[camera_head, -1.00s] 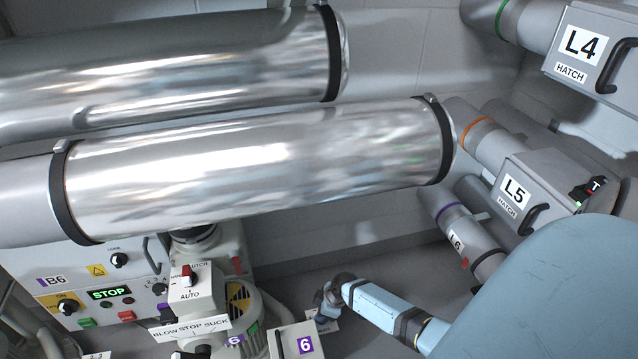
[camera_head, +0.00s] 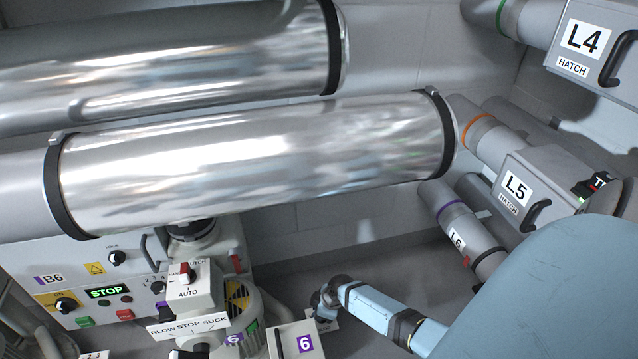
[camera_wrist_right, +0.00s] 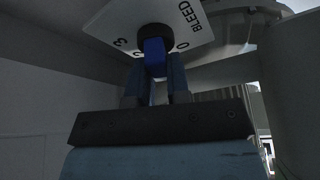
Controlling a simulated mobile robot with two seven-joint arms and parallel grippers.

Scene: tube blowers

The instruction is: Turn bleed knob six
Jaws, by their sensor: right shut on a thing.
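The bleed knob has a blue grip bar (camera_wrist_right: 154,50) on a dark round base. It sits on a white dial plate (camera_wrist_right: 190,40) marked BLEED with figures including 0 and 3 in the right wrist view. My right gripper (camera_wrist_right: 156,72) has its two fingers on either side of the blue bar and is shut on it. In the head view my right gripper (camera_head: 325,302) is low in the middle, beside a small pale plate (camera_head: 325,324). The knob is hidden or too small to make out there. My left gripper is not in view.
Large shiny ducts (camera_head: 260,165) cross the upper left. The B6 control panel (camera_head: 75,275) reads STOP. A box marked 6 (camera_head: 290,340) stands left of my right gripper. Hatches L4 (camera_head: 585,45), L5 (camera_head: 520,190) and L6 (camera_head: 460,240) line the right.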

